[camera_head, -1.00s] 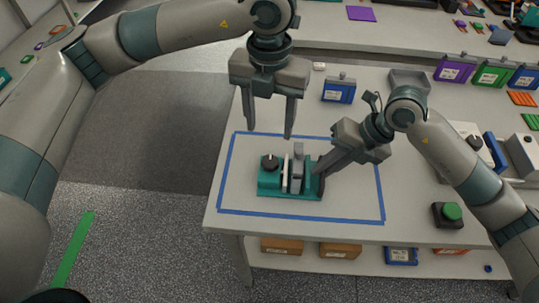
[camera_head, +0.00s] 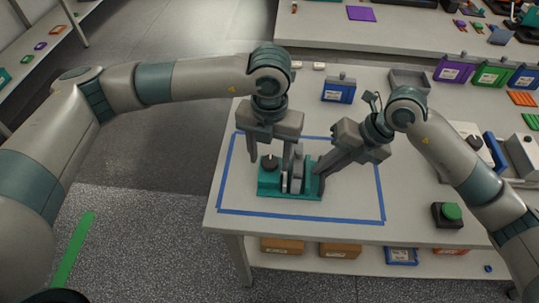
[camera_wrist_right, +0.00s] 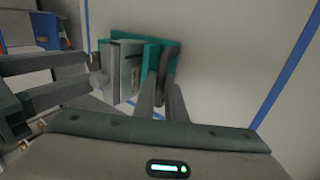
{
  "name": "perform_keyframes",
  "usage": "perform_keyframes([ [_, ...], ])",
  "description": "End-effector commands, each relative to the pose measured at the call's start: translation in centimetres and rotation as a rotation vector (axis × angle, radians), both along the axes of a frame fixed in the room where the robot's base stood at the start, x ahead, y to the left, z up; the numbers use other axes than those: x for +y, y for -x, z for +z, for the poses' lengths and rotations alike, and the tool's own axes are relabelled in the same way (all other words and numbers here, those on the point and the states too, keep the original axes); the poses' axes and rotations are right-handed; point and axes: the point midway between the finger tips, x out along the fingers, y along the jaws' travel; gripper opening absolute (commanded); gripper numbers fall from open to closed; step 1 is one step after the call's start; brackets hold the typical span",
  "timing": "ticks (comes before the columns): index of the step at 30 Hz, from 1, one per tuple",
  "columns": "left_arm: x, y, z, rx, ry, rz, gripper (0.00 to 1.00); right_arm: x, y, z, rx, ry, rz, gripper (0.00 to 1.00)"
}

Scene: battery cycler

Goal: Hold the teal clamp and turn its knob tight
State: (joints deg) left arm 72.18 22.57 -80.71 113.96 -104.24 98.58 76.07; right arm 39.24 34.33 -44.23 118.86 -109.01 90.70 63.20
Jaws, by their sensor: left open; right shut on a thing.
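The teal clamp (camera_head: 267,187) sits on the table inside a blue tape outline, with a dark round knob (camera_head: 270,160) on its left and grey and white plates (camera_head: 296,172) in its middle. My right gripper (camera_head: 319,178) is shut on the clamp's right end; the right wrist view shows its fingers (camera_wrist_right: 161,92) on either side of an upright part there. My left gripper (camera_head: 270,164) is open and points down, one finger on each side of the knob; I cannot tell whether they touch it. Its fingers also reach in from the left in the right wrist view.
The blue tape outline (camera_head: 300,217) surrounds the clamp, with free table around it. A black box with a green button (camera_head: 451,212) stands to the right. A blue bin (camera_head: 339,92) and a grey tray (camera_head: 408,80) stand at the back.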

Motion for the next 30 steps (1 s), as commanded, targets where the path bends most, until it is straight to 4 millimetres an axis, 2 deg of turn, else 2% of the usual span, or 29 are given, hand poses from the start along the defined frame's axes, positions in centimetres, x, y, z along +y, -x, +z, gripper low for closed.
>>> perform_keyframes([
  [9,0.01,0.02,-0.28,0.001,0.0,0.0,0.52,-0.05,0.03,-0.11,0.001,0.002,0.0,0.0],
  [10,0.01,0.02,-0.27,0.001,0.0,0.0,0.49,-0.05,0.03,-0.11,0.001,0.002,0.0,0.0],
  [15,0.02,0.01,-0.26,0.001,0.0,0.0,0.1,-0.05,0.03,-0.11,0.001,0.002,0.0,0.0],
  [30,0.05,0.01,-0.22,0.0,-0.001,-0.074,0.1,-0.07,0.02,-0.12,0.001,0.003,0.0,0.0],
])
